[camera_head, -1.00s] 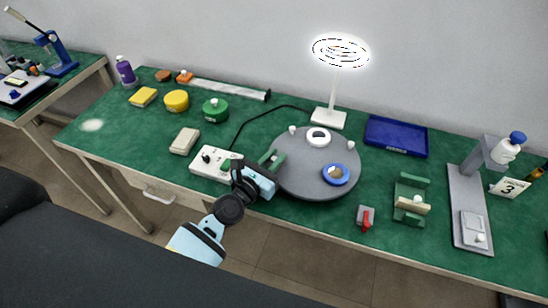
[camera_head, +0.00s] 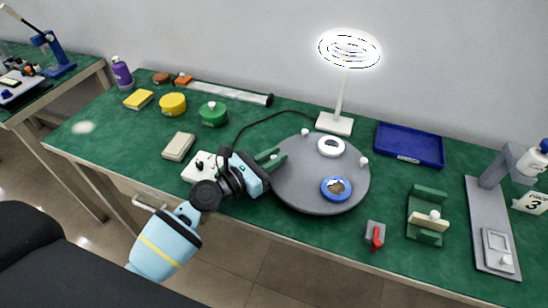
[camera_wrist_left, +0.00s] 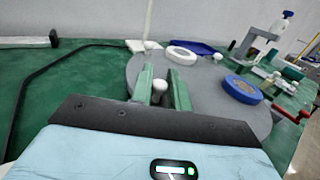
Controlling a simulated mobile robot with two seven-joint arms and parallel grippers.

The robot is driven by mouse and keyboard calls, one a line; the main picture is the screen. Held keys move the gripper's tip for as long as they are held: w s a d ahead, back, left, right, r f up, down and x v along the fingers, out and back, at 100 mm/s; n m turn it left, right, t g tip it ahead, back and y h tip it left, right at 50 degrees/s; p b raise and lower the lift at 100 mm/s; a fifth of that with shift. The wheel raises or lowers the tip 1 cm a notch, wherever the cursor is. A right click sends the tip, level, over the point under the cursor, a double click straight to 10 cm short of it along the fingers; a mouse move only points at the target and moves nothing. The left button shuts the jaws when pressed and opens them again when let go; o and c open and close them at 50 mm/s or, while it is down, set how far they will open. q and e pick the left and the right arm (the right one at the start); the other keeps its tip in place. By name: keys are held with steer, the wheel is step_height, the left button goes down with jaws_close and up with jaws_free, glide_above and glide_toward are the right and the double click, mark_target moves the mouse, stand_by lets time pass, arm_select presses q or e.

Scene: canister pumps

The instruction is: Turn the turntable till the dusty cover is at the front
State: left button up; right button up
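The round grey turntable (camera_head: 300,190) stands on the green table. A blue ring-shaped cover (camera_head: 337,196) with a brownish, dusty-looking middle lies on its front right part. A white ring-shaped cover (camera_head: 331,146) lies at its back. White knobs stand at the rim, one at the back (camera_head: 305,132) and one at the right (camera_head: 364,161). My left gripper (camera_head: 272,157) is at the turntable's left rim. In the left wrist view its green fingers stand closely on either side of another white knob (camera_wrist_left: 160,90) and appear closed on it. My right gripper is not in view.
A white switch box (camera_head: 201,166) is partly hidden behind my left arm. A lamp (camera_head: 336,124) stands behind the turntable, with a blue tray (camera_head: 410,145) to its right. A red-handled part (camera_head: 376,235) and a green holder (camera_head: 428,215) stand right of the turntable.

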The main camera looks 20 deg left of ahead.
arm_select(q)
steer(key=o, duration=0.4)
steer(key=v, duration=0.6)
steer(key=shift+s+a+f, duration=0.1)
steer(key=shift+s+a, duration=0.05)
steer(key=shift+s, duration=0.1)
steer(key=shift+s+a, duration=0.3)
steer(key=shift+s, duration=0.25)
